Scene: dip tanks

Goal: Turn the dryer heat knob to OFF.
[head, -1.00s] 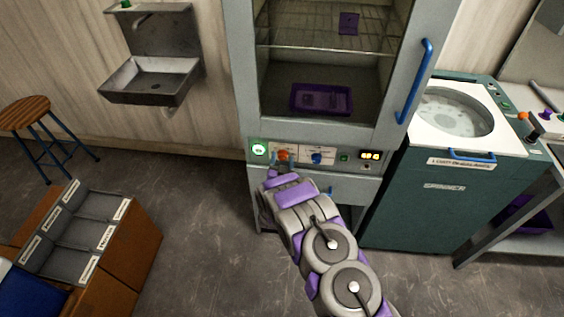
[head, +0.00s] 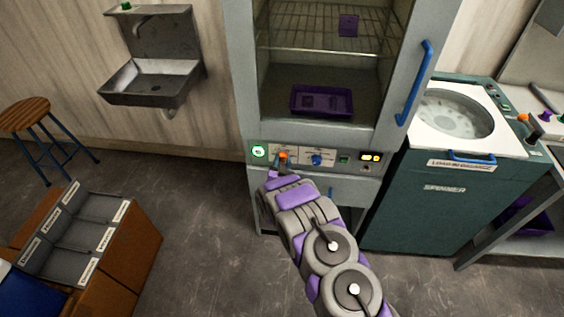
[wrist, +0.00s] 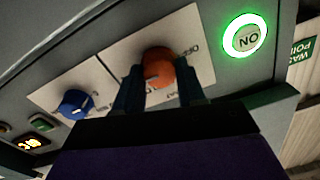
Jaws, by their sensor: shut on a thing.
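The dryer (head: 378,145) is a grey cabinet with a control panel below its glass door. An orange knob (head: 283,155) sits on the panel's left part, on a white label plate; it also shows in the wrist view (wrist: 158,64). My gripper (wrist: 160,82) is shut on the orange knob, one finger on each side. The fingers and my wrist hide part of the label, and its lettering is too small to read surely. A blue knob (head: 317,159) is to its right in the head view and shows in the wrist view (wrist: 75,104).
A green-lit ON button (head: 259,151) is left of the orange knob in the head view. A small yellow display (head: 370,157) is at the panel's right. The spinner (head: 440,195) stands right of the dryer. The floor at left is clear between the dryer and sorting bins (head: 88,222).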

